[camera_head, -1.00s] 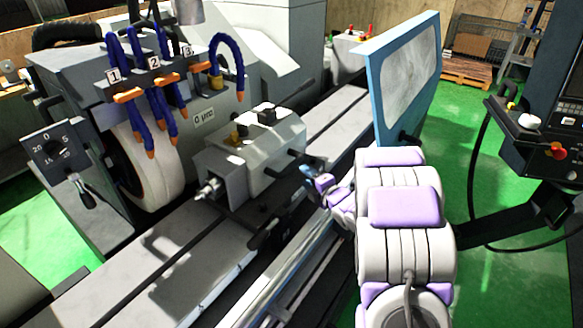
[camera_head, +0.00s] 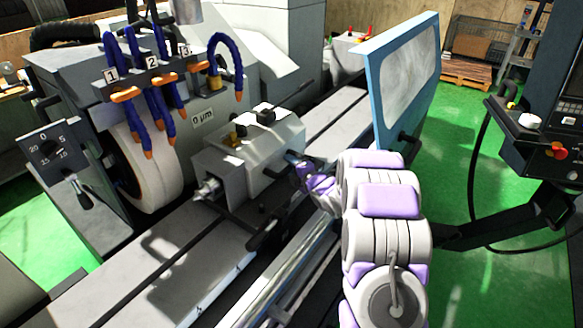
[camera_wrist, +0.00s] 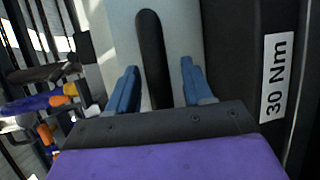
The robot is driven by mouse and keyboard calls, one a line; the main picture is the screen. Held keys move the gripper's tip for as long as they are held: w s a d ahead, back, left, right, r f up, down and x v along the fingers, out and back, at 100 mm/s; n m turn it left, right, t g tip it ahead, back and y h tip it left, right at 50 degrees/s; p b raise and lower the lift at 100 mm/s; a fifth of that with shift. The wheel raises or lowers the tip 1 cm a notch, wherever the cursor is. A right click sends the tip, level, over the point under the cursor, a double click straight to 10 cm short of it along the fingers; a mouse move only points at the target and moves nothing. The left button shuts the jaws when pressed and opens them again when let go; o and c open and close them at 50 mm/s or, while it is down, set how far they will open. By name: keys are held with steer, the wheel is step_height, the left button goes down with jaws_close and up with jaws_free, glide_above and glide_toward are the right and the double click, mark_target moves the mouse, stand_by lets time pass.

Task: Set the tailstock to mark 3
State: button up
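The grey tailstock (camera_head: 262,148) sits on the machine's long bed in the middle of the head view, its pointed centre (camera_head: 207,190) facing left. My gripper (camera_head: 294,158) is at the tailstock's right side. In the wrist view my gripper (camera_wrist: 160,80) has its two blue fingers spread apart. A dark rounded lever (camera_wrist: 152,55) stands in the gap between them, with space visible on both sides. In the head view my gripper covers the spot where they meet. A dark lower handle (camera_head: 268,232) sticks out at the tailstock's base. I cannot read any position marks on the bed.
Nozzles with plates 1, 2 and 3 (camera_head: 152,62) hang over the grinding wheel (camera_head: 150,170). A dial (camera_head: 48,145) is at left. A blue-framed guard (camera_head: 405,75) stands behind my arm. A "30 Nm" label (camera_wrist: 277,75) is beside the lever. The control panel (camera_head: 545,130) is at right.

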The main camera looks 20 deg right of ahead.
steer(key=c, duration=0.9)
steer(key=shift+f, duration=0.1)
jaws_close()
steer(key=shift+s+a+f, duration=0.1)
